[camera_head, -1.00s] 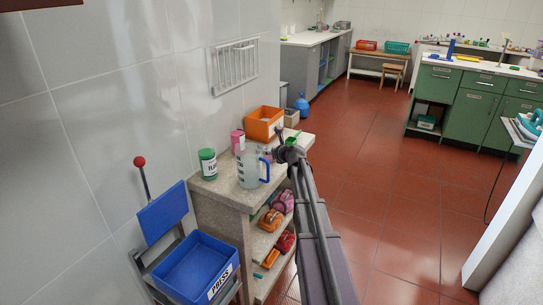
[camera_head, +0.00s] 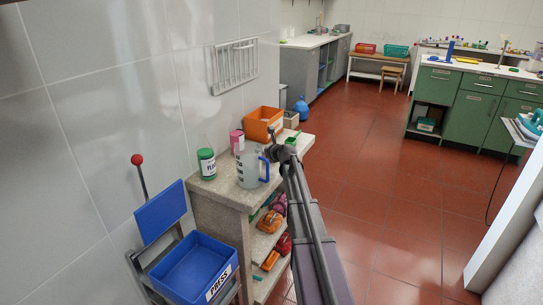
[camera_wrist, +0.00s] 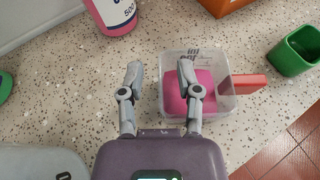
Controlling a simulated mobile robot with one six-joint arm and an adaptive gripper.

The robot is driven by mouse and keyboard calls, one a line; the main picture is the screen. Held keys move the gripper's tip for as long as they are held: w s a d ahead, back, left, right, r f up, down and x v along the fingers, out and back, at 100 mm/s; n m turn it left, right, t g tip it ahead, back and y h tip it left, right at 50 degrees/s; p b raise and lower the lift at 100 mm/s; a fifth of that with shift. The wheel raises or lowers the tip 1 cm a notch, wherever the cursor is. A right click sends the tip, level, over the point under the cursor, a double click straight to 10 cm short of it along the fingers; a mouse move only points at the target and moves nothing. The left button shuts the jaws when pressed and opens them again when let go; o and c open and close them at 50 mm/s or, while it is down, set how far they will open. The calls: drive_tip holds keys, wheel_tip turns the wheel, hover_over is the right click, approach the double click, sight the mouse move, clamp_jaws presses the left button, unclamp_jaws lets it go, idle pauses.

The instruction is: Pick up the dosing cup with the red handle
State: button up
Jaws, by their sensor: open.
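The dosing cup is a clear square cup (camera_wrist: 228,62) with dark print, pink contents and a red handle (camera_wrist: 248,82) pointing right, in the wrist view. It stands on the speckled counter. My gripper (camera_wrist: 161,76) is open, with its two fingers apart over the counter. The right finger overlaps the cup's left side in the picture; the left finger is left of the cup. I cannot tell whether the right finger touches it. In the head view my gripper (camera_head: 267,152) is just behind the measuring jug, and I cannot make out the cup there.
A measuring jug (camera_head: 248,168) with blue handle, a green-lidded jar (camera_head: 207,164), a pink bottle (camera_wrist: 112,12) and an orange bin (camera_head: 262,124) stand close by. A green cup (camera_wrist: 295,50) is right of the red handle. The counter (camera_wrist: 60,85) has bare room at left.

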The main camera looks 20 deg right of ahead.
clamp_jaws()
drive_tip(key=shift+r+p, duration=0.4)
drive_tip(key=shift+r, duration=0.05)
idle(0.5)
drive_tip(key=shift+r+p, duration=1.4)
drive_tip(key=s+a+r+p, duration=0.1)
drive_tip(key=s, duration=1.4)
drive_tip(key=shift+s+a+r, duration=0.15)
drive_tip(key=shift+s, duration=0.2)
drive_tip(key=shift+s, duration=0.1)
